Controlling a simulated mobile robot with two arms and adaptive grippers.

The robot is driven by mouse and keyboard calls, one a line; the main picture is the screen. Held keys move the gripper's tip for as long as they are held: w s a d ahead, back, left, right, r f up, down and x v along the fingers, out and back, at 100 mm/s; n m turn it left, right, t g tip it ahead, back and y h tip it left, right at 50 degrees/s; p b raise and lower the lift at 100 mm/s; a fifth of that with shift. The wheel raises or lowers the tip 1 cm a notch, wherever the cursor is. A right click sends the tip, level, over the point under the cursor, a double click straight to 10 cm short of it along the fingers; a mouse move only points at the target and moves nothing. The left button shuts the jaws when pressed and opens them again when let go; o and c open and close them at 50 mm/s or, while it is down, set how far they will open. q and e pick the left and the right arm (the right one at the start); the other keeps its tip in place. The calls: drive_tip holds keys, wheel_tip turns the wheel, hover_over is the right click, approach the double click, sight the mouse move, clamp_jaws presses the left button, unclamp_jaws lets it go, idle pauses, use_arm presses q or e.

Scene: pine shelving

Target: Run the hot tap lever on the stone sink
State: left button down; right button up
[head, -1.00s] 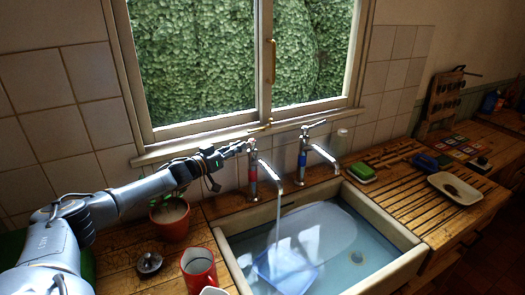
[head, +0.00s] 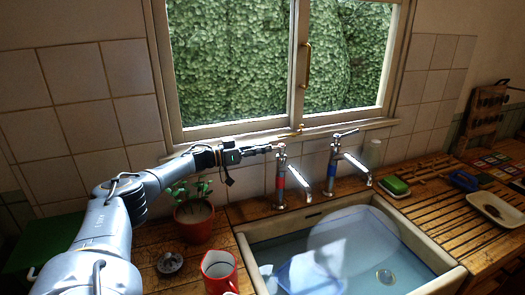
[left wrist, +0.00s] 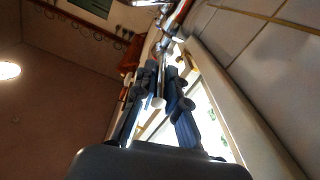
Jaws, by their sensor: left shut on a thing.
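The hot tap (head: 281,181), with a red band, stands at the back left of the stone sink (head: 422,240). Its metal lever (left wrist: 158,101) lies between my left fingers in the left wrist view. My left gripper (head: 267,149) reaches in from the left at the top of this tap and is shut on the lever; it also shows in the left wrist view (left wrist: 161,85). No stream shows below the hot spout now. The cold tap (head: 332,172), with a blue band, stands to the right. My right gripper is out of view.
A potted plant (head: 194,222), a red mug (head: 220,272) and a metal lid (head: 170,262) stand left of the sink. The sink holds water and a pale blue tub (head: 310,272). A green sponge (head: 395,185) and a dish (head: 497,210) lie right. The window is behind.

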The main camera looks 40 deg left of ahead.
use_arm(q)
drive_tip(key=c, duration=1.4)
unclamp_jaws()
drive_tip(key=v, duration=1.2)
drive_tip(key=shift+a, duration=0.1)
drive_tip(key=shift+f, duration=0.1)
